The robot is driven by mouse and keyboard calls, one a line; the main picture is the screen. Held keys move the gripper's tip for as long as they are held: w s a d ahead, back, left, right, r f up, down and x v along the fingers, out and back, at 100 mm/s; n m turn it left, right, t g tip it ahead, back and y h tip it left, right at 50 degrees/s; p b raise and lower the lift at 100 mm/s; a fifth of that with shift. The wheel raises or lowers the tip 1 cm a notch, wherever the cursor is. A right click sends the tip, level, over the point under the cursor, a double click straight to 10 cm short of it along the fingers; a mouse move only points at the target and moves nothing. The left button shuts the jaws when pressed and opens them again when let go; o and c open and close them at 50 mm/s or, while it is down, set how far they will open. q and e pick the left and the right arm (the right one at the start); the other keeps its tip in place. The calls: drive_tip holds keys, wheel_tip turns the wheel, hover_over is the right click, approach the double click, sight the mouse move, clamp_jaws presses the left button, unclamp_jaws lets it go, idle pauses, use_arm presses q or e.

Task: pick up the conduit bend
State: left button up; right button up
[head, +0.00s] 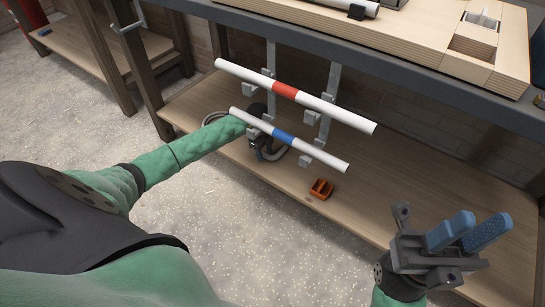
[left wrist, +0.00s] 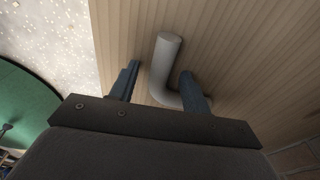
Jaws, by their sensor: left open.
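The conduit bend (left wrist: 168,65) is a grey, smooth, curved pipe lying on a wooden surface in the left wrist view. My left gripper (left wrist: 160,69) is open, with one blue finger on each side of the bend's straight leg. The curved part passes by the right finger, which hides some of it. In the head view my left gripper (head: 266,147) is low over the lower shelf, partly behind the blue-banded tube, and I cannot clearly make out the bend there. My right gripper (head: 487,218) is at the lower right, its blue fingers apart and empty.
A red-banded white tube (head: 325,104) and a blue-banded one (head: 315,150) rest on brackets in front of the lower shelf (head: 400,175). The shelf's right part is clear.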

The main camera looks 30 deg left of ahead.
use_arm(q)
drive_tip(key=shift+f, duration=0.3)
clamp_jaws()
drive_tip(key=shift+r, duration=0.1)
